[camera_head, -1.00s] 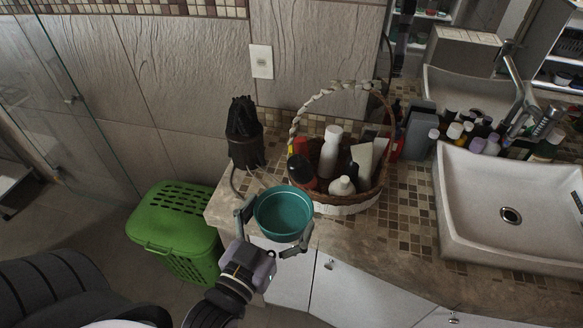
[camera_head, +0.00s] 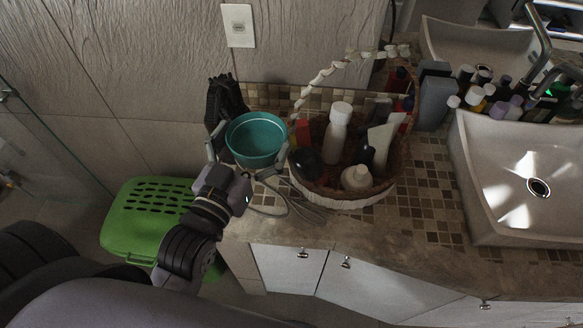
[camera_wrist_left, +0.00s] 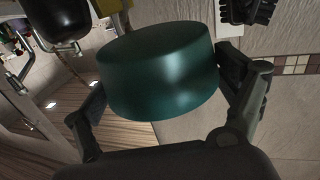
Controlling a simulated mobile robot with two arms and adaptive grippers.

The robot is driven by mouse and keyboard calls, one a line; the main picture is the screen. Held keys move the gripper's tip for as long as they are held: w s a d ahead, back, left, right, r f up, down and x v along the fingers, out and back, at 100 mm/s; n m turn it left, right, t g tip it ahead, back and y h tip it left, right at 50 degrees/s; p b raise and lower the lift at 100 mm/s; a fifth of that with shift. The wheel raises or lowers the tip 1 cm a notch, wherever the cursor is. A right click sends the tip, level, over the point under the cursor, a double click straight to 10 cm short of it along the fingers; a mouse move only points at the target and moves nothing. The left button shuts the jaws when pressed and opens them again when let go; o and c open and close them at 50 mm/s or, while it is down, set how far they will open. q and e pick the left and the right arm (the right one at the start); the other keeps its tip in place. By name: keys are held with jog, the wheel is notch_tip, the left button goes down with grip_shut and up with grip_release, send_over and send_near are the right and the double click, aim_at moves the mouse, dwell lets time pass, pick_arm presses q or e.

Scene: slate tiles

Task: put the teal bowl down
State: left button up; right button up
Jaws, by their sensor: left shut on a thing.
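The teal bowl (camera_head: 256,140) is in my left gripper (camera_head: 247,160), whose two fingers press on its opposite sides. In the head view it is at the left end of the counter (camera_head: 330,232), between the dark object and the basket. Its open top faces the head camera and it looks empty. In the left wrist view the bowl (camera_wrist_left: 157,72) fills the middle, with a finger of the gripper (camera_wrist_left: 165,105) on each side. I cannot tell whether its base touches the counter. My right gripper is not in view.
A wicker basket (camera_head: 350,196) with several bottles stands just right of the bowl. A dark object (camera_head: 224,98) with a cord is behind it on the left. A white sink (camera_head: 485,205) is at the right. A green lidded bin (camera_head: 140,215) stands on the floor at left.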

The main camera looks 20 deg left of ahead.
pick_arm(q)
notch_tip(320, 180, down, 12)
jog(key=b, duration=1)
jog(key=shift+w+a, duration=0.1)
notch_tip(320, 180, down, 3)
jog(key=shift+r+b, duration=0.1)
jog(key=shift+b, duration=0.7)
jog(key=shift+f, duration=2.55)
jog(key=o, duration=1.1)
jog(key=shift+f, duration=0.15)
